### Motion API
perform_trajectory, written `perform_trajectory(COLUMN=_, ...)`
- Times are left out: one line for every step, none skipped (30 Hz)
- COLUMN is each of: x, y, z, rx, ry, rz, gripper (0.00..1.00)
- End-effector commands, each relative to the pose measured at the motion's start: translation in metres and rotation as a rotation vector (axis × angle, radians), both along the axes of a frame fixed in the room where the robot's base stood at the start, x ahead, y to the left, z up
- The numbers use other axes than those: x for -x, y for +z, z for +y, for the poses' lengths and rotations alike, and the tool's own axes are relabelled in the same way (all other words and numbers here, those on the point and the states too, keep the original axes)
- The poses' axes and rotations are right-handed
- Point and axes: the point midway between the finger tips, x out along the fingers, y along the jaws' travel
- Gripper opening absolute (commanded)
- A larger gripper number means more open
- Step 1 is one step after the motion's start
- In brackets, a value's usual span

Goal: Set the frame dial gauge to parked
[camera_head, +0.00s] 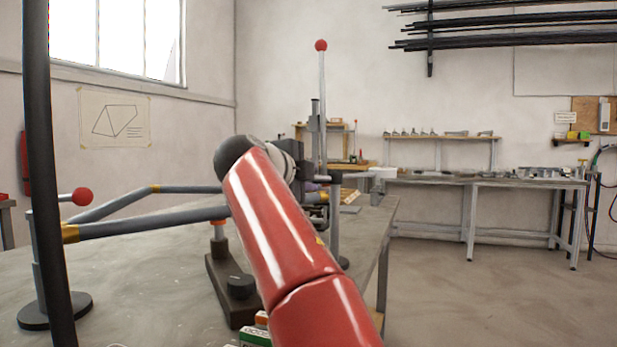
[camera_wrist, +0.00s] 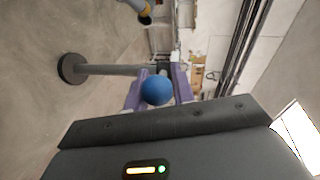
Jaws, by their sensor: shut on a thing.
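My gripper (camera_wrist: 160,74) shows in the wrist view with its two purple fingers on either side of a blue ball knob (camera_wrist: 156,91), and it is shut on that knob. What the knob is fixed to is hidden. I cannot make out a dial face or a pointer in either view, so the gauge's setting cannot be read. In the head view my red arm covers most of the gripper; a bit of purple (camera_head: 311,187) shows beside it. The grey frame tubes (camera_head: 150,229) with brass collars lie in the jig on the workbench (camera_head: 130,270).
A red-knobbed lever (camera_head: 321,90) stands upright behind my arm. A post with a round base (camera_head: 50,310) and a red knob stands at left; a dark clamp block (camera_head: 225,285) sits nearer the middle. A round-based post (camera_wrist: 72,68) shows in the wrist view. Floor at right is clear.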

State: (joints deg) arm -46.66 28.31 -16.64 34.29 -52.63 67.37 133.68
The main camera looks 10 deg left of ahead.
Motion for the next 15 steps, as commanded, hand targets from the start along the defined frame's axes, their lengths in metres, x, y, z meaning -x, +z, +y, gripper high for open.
perform_trajectory(x=-0.0005, y=0.0008, z=0.0019, rx=0.001, ry=0.006, rz=-0.004, gripper=0.00)
perform_trajectory(x=-0.0005, y=0.0009, z=0.0019, rx=0.001, ry=0.006, rz=-0.004, gripper=0.00)
perform_trajectory(x=-0.0006, y=0.0008, z=0.0020, rx=0.001, ry=0.006, rz=-0.004, gripper=0.29)
perform_trajectory(x=-0.0005, y=0.0009, z=0.0019, rx=0.001, ry=0.006, rz=-0.004, gripper=0.33)
perform_trajectory(x=-0.0005, y=0.0008, z=0.0019, rx=0.001, ry=0.006, rz=-0.004, gripper=0.33)
perform_trajectory(x=-0.0005, y=0.0008, z=0.0016, rx=0.001, ry=0.006, rz=-0.003, gripper=0.33)
perform_trajectory(x=-0.0005, y=0.0007, z=0.0014, rx=0.001, ry=0.006, rz=-0.003, gripper=0.33)
perform_trajectory(x=-0.0004, y=0.0007, z=0.0014, rx=0.001, ry=0.005, rz=-0.003, gripper=0.33)
perform_trajectory(x=-0.0004, y=0.0008, z=0.0012, rx=0.001, ry=0.005, rz=-0.003, gripper=0.33)
perform_trajectory(x=-0.0003, y=0.0008, z=0.0011, rx=0.001, ry=0.005, rz=-0.003, gripper=0.33)
perform_trajectory(x=-0.0003, y=0.0007, z=0.0010, rx=0.001, ry=0.004, rz=-0.002, gripper=0.33)
perform_trajectory(x=0.0003, y=0.0007, z=0.0012, rx=0.001, ry=0.004, rz=-0.002, gripper=0.33)
perform_trajectory(x=0.0013, y=0.0008, z=0.0016, rx=0.001, ry=0.005, rz=-0.002, gripper=0.33)
perform_trajectory(x=0.0030, y=0.0010, z=0.0024, rx=0.001, ry=0.005, rz=-0.003, gripper=0.33)
perform_trajectory(x=0.0066, y=0.0016, z=0.0040, rx=0.001, ry=0.007, rz=-0.003, gripper=0.33)
